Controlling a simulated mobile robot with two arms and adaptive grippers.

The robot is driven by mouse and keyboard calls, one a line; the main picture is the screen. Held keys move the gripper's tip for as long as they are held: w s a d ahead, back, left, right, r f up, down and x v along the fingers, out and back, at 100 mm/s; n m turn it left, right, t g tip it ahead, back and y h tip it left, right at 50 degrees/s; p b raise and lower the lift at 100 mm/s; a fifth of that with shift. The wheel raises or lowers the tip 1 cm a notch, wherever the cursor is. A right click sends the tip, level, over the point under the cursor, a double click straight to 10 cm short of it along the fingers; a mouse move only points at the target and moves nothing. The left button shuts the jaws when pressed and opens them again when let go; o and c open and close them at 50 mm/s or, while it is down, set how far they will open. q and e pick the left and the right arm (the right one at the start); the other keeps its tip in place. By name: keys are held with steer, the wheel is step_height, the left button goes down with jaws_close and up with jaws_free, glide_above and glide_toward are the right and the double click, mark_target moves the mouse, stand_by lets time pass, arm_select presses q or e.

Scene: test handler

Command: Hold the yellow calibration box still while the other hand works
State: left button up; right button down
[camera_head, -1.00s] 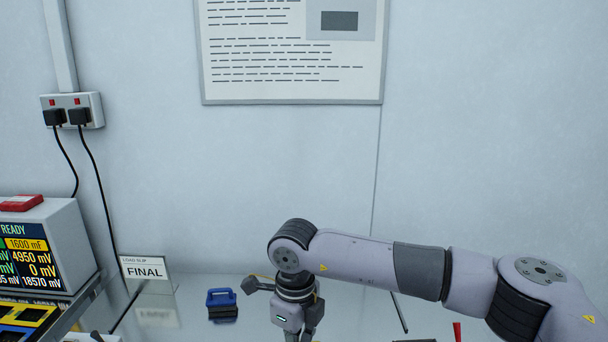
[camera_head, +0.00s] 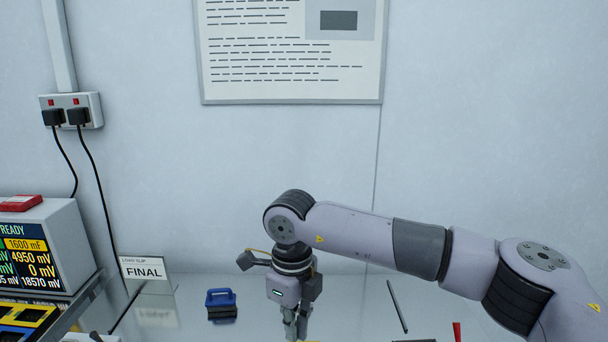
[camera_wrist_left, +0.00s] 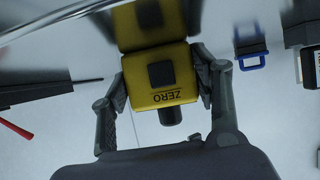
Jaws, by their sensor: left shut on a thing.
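The yellow calibration box (camera_wrist_left: 160,75) shows in the left wrist view, with a dark square on its face and the word ZERO, upside down in this view. My left gripper (camera_wrist_left: 158,88) has a finger on each side of the box and is shut on it. My right gripper (camera_head: 296,328) points down over the table in the head view. Its fingertips are near the bottom edge, and I cannot tell whether they are apart or closed.
A blue-handled block (camera_head: 221,304) stands left of my right gripper. A dark rod (camera_head: 397,306) and a red pen-like item (camera_head: 457,332) lie to the right. A meter (camera_head: 45,245) and a FINAL card (camera_head: 143,268) are at the left. The wall closes the back.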

steer(key=shift+r, duration=0.7)
